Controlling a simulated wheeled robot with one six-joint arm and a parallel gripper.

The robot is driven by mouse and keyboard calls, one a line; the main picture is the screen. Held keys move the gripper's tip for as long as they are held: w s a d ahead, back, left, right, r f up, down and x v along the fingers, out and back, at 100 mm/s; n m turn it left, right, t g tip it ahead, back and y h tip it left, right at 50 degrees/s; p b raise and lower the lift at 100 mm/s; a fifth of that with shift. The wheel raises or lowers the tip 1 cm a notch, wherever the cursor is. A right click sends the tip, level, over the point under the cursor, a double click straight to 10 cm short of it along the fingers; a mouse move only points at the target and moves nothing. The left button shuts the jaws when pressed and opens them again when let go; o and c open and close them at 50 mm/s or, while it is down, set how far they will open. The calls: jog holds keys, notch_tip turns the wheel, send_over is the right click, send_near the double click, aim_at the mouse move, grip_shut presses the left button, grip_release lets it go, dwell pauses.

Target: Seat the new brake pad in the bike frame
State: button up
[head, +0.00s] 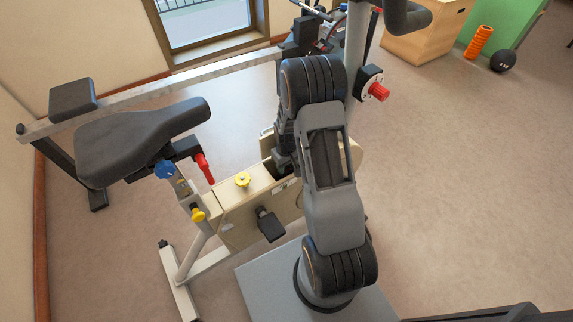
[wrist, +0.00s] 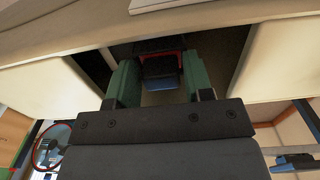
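The bike frame is the cream housing (head: 237,212) of an exercise bike, left of my arm in the head view. It also shows in the wrist view as cream panels (wrist: 45,95) on both sides of a dark opening. My gripper (wrist: 161,75) reaches into this opening with its two green fingers. Between them is a dark block with a red edge behind it, which looks like the brake pad (wrist: 160,66). The fingers appear to touch both its sides. How deep the pad sits is hidden. In the head view my arm mostly hides the gripper.
A pedal (head: 270,225) sticks out of the housing. A post with a red knob (head: 378,91) rises close behind my arm.

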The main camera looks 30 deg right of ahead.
jog(key=o, duration=0.3)
jog(key=shift+o, duration=0.2)
notch_tip(320, 180, up, 14)
jog(key=p, duration=0.2)
jog(key=shift+p, duration=0.3)
jog(key=shift+s+f, duration=0.1)
dwell(0.4)
jog(key=s+a+r+t+p, duration=0.1)
jog(key=s+a+r+p, duration=0.2)
jog(key=r, duration=0.7)
jog(key=s+a+r+t+p, duration=0.1)
jog(key=s+a+r+p, duration=0.2)
jog(key=s+r+p, duration=0.3)
jog(key=s+a+r+m+t+p, duration=0.1)
jog(key=s+a+r+p, duration=0.2)
jog(key=r, duration=1.2)
jog(key=s+p, duration=0.2)
jog(key=s, duration=0.1)
jog(key=shift+s+a+t+p, duration=0.15)
jog(key=shift+a+t+p, duration=0.15)
jog(key=shift+a+p, duration=0.1)
jog(key=shift+r, duration=0.1)
